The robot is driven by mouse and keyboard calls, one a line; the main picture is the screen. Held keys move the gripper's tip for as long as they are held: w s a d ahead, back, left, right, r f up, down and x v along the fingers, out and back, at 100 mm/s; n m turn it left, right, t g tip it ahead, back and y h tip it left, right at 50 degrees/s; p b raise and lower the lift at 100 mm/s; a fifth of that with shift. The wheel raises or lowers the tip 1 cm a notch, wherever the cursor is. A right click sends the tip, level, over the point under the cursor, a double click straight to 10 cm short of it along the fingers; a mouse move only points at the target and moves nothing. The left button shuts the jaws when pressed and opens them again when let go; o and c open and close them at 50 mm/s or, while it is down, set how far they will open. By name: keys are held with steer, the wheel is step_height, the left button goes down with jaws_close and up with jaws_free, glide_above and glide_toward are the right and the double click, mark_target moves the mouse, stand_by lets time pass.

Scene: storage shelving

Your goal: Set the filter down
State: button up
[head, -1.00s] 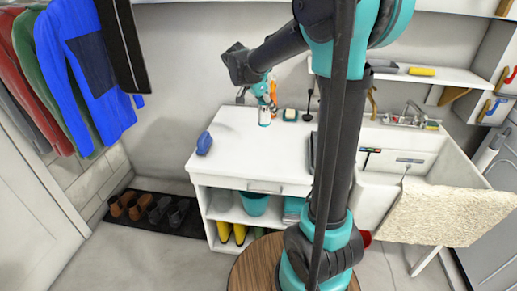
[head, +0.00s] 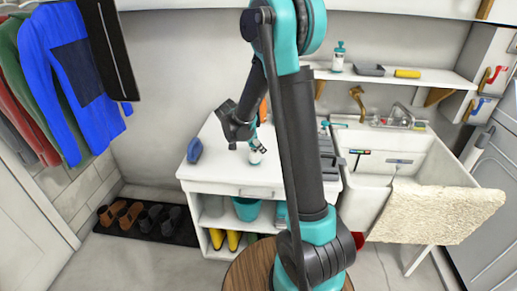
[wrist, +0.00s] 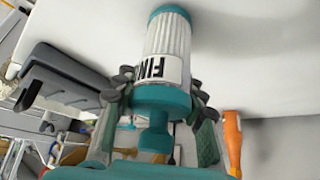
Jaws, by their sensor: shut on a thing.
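The filter (wrist: 166,38) is a white pleated cylinder with teal ends and a label reading "FIN". My gripper (wrist: 155,92) is shut on it near one teal end, with a finger on each side. In the head view the filter (head: 256,156) hangs below my gripper (head: 253,143), over the front part of the white counter top (head: 222,168). Its far end is close to the white surface in the wrist view. I cannot tell whether it touches.
A blue object (head: 194,150) stands at the counter's left edge. Grey trays (head: 328,160) lie right, partly behind my arm. An orange-handled tool (wrist: 232,142) and green pad (wrist: 207,145) show in the wrist view. The sink (head: 385,155) is further right. The counter's front left is clear.

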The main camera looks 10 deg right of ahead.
steer(key=shift+f, duration=0.2)
steer(key=o, duration=1.3)
steer(key=v, duration=1.2)
steer(key=s+d+f+n+y, duration=0.2)
steer(key=s+f+n, duration=0.1)
steer(key=s, duration=0.5)
steer(key=s+d+f+n+y, duration=0.2)
steer(key=s+n, duration=0.3)
steer(key=s, duration=0.3)
steer(key=s+d+f+n+t+y, duration=0.1)
steer(key=s+d+f+n, duration=0.1)
steer(key=s+f+n, duration=0.2)
steer(key=shift+s+d+f+n+y, duration=0.1)
steer(key=shift+s+d+n+y, duration=0.1)
steer(key=shift+s, duration=0.75)
steer(key=shift+s+d+n+y, duration=0.1)
steer(key=shift+s+d+y, duration=0.1)
steer(key=shift+s, duration=0.75)
